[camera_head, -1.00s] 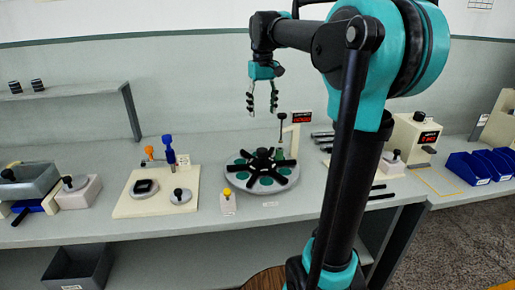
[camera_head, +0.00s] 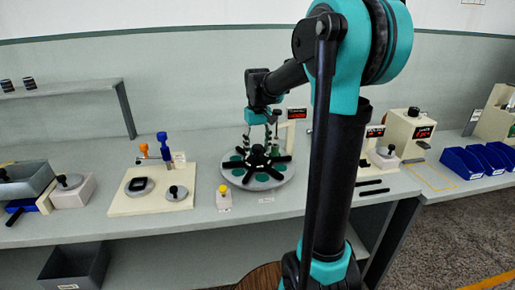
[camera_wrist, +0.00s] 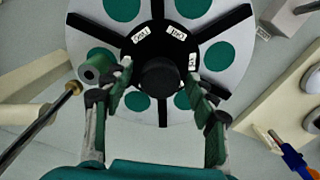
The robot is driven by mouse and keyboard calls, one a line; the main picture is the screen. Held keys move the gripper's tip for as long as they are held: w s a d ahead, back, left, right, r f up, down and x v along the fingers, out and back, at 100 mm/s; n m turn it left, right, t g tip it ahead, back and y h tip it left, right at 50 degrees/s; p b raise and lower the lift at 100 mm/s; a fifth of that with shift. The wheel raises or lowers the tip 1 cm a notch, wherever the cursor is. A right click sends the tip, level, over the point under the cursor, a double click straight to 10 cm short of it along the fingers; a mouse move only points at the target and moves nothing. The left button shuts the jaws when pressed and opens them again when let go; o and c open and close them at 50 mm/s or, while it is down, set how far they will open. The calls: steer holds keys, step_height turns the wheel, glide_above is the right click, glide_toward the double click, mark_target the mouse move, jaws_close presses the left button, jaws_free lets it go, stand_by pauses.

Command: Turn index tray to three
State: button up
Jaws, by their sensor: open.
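The index tray (camera_head: 285,180) is a round pale disc on the bench with green round spots and a black spoked hub. In the wrist view its rim (camera_wrist: 235,75) fills the upper middle, and the hub's dark round knob (camera_wrist: 158,77) is central. Small white labels on the hub are upside down and I cannot read them surely. My gripper (camera_head: 259,142) is open and points down over the tray. In the wrist view, its fingers (camera_wrist: 156,92) stand either side of the knob with nothing held; contact with the hub cannot be told.
A small red display (camera_head: 297,113) stands behind the tray. A brass-coloured rod (camera_wrist: 40,125) and a green cylinder (camera_wrist: 96,68) are close to my left finger in the wrist view. A yellow-topped block (camera_head: 224,198) is front left of the tray; a cream board (camera_head: 130,205) lies farther left.

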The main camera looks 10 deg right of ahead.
steer(key=shift+f, duration=0.3)
jaws_close()
stand_by(0.3)
